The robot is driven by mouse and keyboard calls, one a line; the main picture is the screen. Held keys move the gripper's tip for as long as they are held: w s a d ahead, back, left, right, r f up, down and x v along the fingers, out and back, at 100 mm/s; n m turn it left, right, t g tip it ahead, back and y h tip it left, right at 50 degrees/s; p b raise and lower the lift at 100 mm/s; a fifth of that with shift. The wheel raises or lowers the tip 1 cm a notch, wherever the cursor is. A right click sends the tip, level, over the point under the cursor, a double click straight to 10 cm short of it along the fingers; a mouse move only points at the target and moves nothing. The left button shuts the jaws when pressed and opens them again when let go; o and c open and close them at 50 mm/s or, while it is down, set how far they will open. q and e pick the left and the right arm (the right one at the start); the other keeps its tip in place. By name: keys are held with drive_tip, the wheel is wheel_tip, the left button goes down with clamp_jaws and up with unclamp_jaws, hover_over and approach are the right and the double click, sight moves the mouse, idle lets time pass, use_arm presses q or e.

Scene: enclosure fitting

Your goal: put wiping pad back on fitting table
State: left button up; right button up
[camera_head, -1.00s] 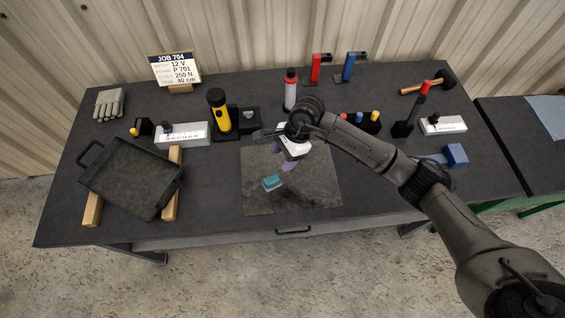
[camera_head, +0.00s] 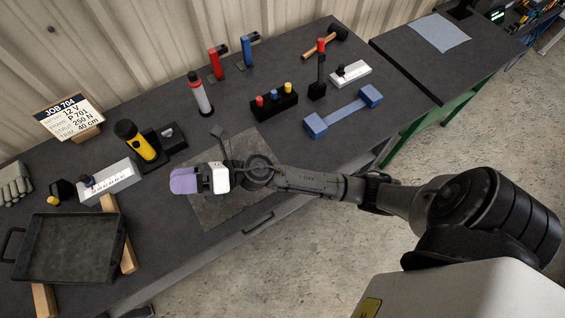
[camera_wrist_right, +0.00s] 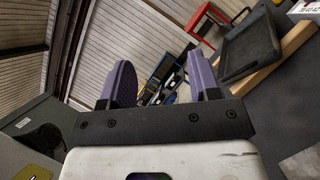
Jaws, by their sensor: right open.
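The fitting table (camera_head: 300,60) is dark grey and runs along the corrugated wall. A grey mat (camera_head: 213,212) lies on it near the front edge. My right gripper (camera_head: 184,181), with purple fingers, is over the mat's left side. In the right wrist view its two fingers (camera_wrist_right: 160,82) stand apart with nothing between them. The wiping pad, perhaps the small teal block seen earlier on the mat, does not show in either current view. It may be hidden by my right gripper. My left gripper is not in view.
A dark tray (camera_head: 70,250) rests on wooden bars at the left. A yellow-black torch (camera_head: 137,141), a red-capped bottle (camera_head: 199,94) and a block with coloured knobs (camera_head: 274,102) stand behind. A blue bar part (camera_head: 343,112) lies to the right. A blue cloth (camera_head: 440,33) lies on the side table.

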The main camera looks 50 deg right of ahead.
drive_tip(key=s+d+f+m+h, duration=0.2)
drive_tip(key=d+f+m+h, duration=0.3)
drive_tip(key=m, duration=0.4)
drive_tip(key=s+d+f+m+t+h, duration=0.15)
drive_tip(key=d+m+h, duration=0.25)
drive_tip(key=m+h, duration=0.4)
drive_tip(key=s+d+f+m+h, duration=0.3)
drive_tip(key=d+f+m+h, duration=0.15)
drive_tip(key=m, duration=0.55)
drive_tip(key=s+f+m+g, duration=0.3)
drive_tip(key=s+f+g, duration=0.1)
drive_tip(key=s, duration=0.5)
drive_tip(key=s+f+m+g, duration=0.4)
drive_tip(key=s+g, duration=0.3)
drive_tip(key=s, duration=0.3)
drive_tip(key=shift+s+f+y, duration=0.15)
drive_tip(key=shift+f+y, duration=0.3)
drive_tip(key=shift+f, duration=0.2)
drive_tip(key=shift+g, duration=0.25)
